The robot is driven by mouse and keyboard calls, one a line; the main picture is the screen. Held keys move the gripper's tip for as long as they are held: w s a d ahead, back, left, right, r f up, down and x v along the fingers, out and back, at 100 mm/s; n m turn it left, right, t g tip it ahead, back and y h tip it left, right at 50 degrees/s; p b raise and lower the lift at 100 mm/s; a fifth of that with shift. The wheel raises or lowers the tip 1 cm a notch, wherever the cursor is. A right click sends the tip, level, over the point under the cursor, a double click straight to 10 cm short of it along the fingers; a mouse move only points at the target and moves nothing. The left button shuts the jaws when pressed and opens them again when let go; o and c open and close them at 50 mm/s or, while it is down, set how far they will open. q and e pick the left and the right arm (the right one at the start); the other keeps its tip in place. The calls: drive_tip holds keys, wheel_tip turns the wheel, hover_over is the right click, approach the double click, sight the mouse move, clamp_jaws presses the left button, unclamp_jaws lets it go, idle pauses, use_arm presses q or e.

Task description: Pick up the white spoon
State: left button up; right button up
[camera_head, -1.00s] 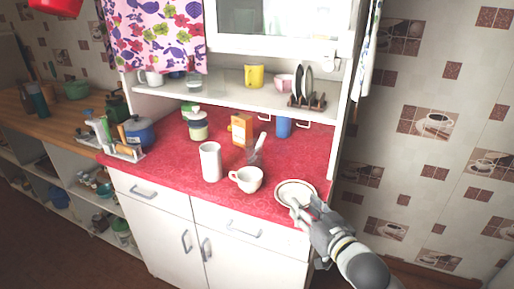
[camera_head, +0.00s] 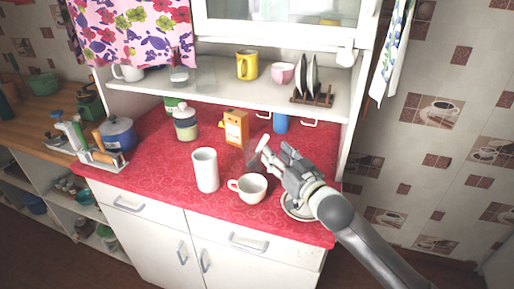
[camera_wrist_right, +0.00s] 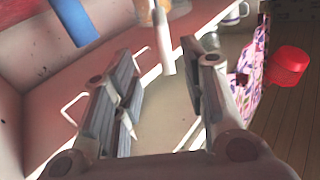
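My right gripper (camera_head: 277,153) is close to the right of the spoon in the head view. Its fingers are apart and nothing is between them in the right wrist view (camera_wrist_right: 158,88). My left gripper is not in view.
A white cup (camera_head: 252,188) and a tall white canister (camera_head: 205,170) stand in front. The orange box (camera_head: 235,128) and blue cup (camera_head: 280,123) stand behind. A white plate (camera_head: 291,207) lies under my right arm. A shelf (camera_head: 220,83) overhangs the back.

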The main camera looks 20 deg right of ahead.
sight(265, 143)
drive_tip(key=x, duration=0.2)
drive_tip(key=p+x, duration=0.1)
drive_tip(key=x, duration=0.1)
drive_tip(key=p+x, duration=0.1)
drive_tip(key=x, duration=0.1)
drive_tip(key=shift+a+r, duration=0.2)
drive_tip(key=shift+a, duration=0.1)
drive_tip(key=shift+w+a, duration=0.1)
drive_tip(key=shift+w, duration=0.15)
drive_tip(key=shift+w+f, duration=0.1)
drive_tip(key=shift+c, duration=0.9)
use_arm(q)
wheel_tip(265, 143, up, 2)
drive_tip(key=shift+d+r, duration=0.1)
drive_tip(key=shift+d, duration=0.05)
use_arm(e)
clamp_jaws()
